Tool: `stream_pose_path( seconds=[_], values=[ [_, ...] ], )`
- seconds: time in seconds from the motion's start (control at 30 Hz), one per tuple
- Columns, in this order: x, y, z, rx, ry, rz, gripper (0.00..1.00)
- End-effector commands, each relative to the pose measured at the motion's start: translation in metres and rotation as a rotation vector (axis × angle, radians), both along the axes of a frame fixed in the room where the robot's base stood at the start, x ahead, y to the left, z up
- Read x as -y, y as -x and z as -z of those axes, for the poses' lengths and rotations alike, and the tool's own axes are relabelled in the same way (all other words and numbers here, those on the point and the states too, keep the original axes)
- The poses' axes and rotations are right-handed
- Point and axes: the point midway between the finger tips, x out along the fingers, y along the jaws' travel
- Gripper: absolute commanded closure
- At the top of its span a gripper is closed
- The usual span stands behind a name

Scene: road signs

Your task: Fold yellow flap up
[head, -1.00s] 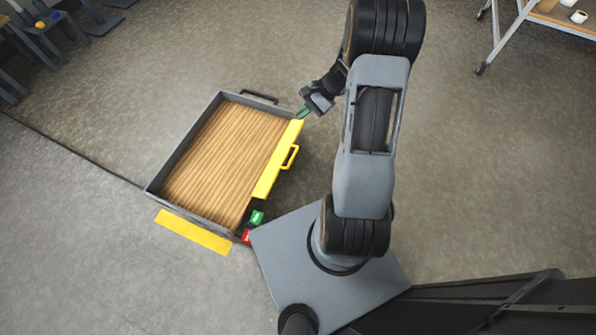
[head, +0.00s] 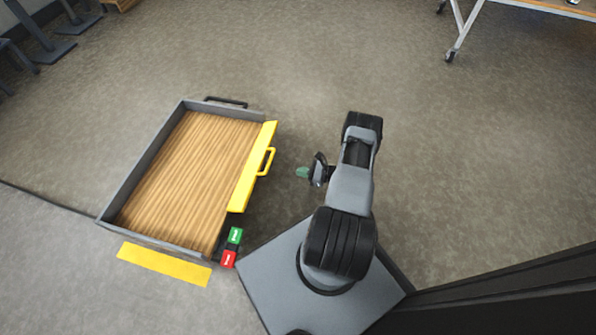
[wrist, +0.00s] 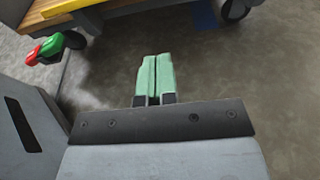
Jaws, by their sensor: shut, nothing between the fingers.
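The yellow flap (head: 252,168) runs along the right side of a grey tray-like platform (head: 150,152) with a wood floor. A yellow handle (head: 265,161) sticks out from the flap's right side. My gripper (head: 301,172) is to the right of the handle, apart from it, with green fingers. In the wrist view the fingers (wrist: 155,74) are shut together with nothing between them. A strip of yellow (wrist: 62,8) shows at the top left of the wrist view.
A green button (head: 235,235) and a red button (head: 228,259) sit at the platform's near right corner. A yellow floor strip (head: 164,264) lies in front. A wheeled table (head: 480,14) stands at the back right. Open floor lies right of my arm.

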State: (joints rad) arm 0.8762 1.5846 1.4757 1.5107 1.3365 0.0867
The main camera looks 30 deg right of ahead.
Motion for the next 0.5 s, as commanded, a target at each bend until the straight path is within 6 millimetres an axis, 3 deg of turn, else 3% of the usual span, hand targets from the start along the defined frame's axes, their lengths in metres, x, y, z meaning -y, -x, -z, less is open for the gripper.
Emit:
stream_pose_path(
  seconds=[0.4,0.5],
  values=[
    [-0.053,-0.056,0.021,-0.001,0.002,-0.007,1.00],
    [-0.060,-0.065,0.011,0.000,0.002,-0.007,1.00]
  ],
)
